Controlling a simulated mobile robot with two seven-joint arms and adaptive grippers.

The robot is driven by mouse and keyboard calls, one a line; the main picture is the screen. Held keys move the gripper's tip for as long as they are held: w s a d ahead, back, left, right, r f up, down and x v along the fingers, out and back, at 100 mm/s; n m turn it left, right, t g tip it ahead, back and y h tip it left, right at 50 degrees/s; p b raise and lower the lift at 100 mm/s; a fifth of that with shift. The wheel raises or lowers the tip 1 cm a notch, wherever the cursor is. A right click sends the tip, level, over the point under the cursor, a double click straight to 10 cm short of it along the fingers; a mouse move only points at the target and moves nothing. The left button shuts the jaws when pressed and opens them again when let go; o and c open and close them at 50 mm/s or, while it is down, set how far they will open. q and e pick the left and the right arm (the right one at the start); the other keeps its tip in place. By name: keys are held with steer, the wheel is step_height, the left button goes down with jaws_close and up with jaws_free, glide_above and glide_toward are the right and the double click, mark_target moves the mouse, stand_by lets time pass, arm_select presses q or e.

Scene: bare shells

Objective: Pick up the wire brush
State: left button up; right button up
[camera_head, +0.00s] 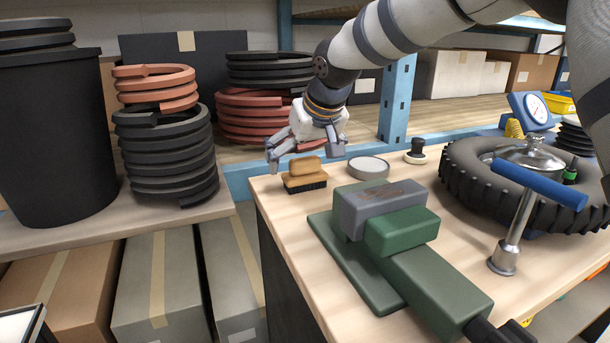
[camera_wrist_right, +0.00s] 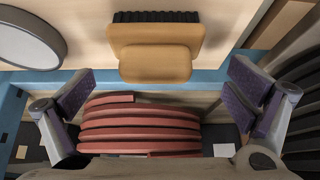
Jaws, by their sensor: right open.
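The wire brush (camera_head: 305,176) has a tan wooden body and dark bristles. It lies bristles down near the far left corner of the wooden bench top (camera_head: 290,207). In the right wrist view the brush (camera_wrist_right: 155,48) shows at the top middle, ahead of the fingers and between their lines. My right gripper (camera_head: 305,160) is open and empty, with its fingers spread to either side just above the brush. My left gripper is not in view.
A round grey-lidded tin (camera_head: 368,167) sits just right of the brush. A green and grey tool (camera_head: 400,235) lies in front. A black tyre (camera_head: 460,165) and a blue-handled tool (camera_head: 520,200) are at right. Coiled hoses (camera_head: 165,150) stand on a shelf at left.

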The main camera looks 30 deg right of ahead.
mark_target(301, 168)
steer(key=x, duration=0.4)
steer(key=shift+s+d+f, duration=0.15)
steer(key=shift+s+d, duration=0.05)
steer(key=shift+w+f, duration=0.2)
steer(key=shift+w, duration=0.05)
steer(key=shift+r, duration=0.25)
steer(key=shift+c, duration=0.5)
steer(key=c, duration=1.2)
steer(key=shift+r, duration=0.1)
step_height(301, 168, up, 10)
steer(key=shift+f+b, duration=0.1)
steer(key=shift+b, duration=0.3)
steer(key=shift+o, duration=1.2)
steer(key=shift+s, duration=0.1)
steer(key=shift+c, duration=0.3)
